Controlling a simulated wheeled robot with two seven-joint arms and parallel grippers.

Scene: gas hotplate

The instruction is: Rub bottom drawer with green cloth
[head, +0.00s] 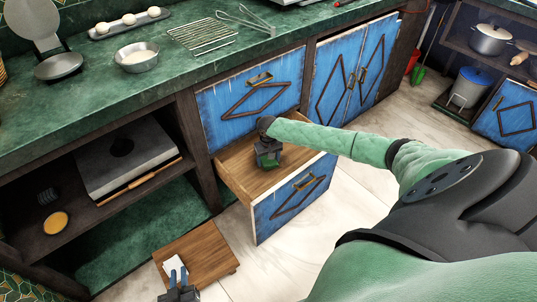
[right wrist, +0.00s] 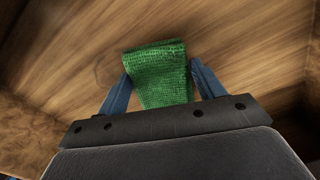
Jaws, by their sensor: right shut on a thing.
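The bottom drawer (head: 236,166) is pulled open, with a wooden inside and a blue front panel. My right gripper (head: 268,160) points down into it. In the right wrist view my right gripper (right wrist: 160,90) is shut on the green cloth (right wrist: 158,70), a woven piece between its blue fingers. The cloth is close over the drawer's wooden bottom; I cannot tell if they touch. A bit of the green cloth also shows in the head view (head: 267,161). My left gripper (head: 178,274) is low in the head view, its blue fingers apart, near a small white item (head: 173,264).
A low wooden stool (head: 205,255) stands on the floor left of the drawer front. The closed upper drawer (head: 225,103) is above. The green counter (head: 90,110) holds a metal bowl (head: 137,56) and a wire rack (head: 203,35). The floor right of the drawer is free.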

